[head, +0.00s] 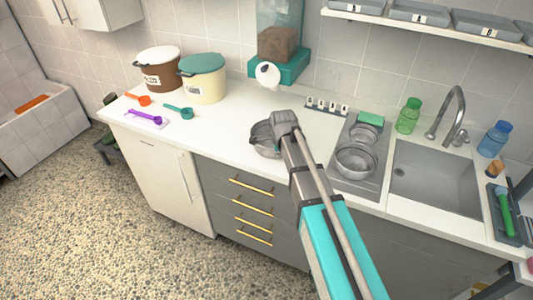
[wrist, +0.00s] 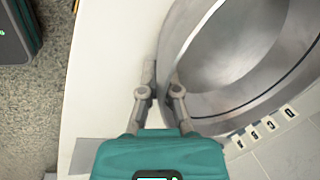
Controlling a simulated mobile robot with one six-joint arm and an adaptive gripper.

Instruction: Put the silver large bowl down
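The silver large bowl (head: 263,137) sits on the white counter in the head view, left of the sink unit. My arm hides its right part. In the wrist view the bowl (wrist: 230,50) fills the upper right, its mouth facing the camera. In the head view my gripper (head: 284,122) is just above the bowl.
Other metal bowls (head: 356,158) lie in the grey tray beside the sink (head: 435,180). Number tags (head: 327,107) stand behind the bowl. A teal food dispenser (head: 279,60) hangs at the back. Tubs (head: 204,80) and coloured scoops (head: 179,111) stand left. The counter (head: 215,135) between is clear.

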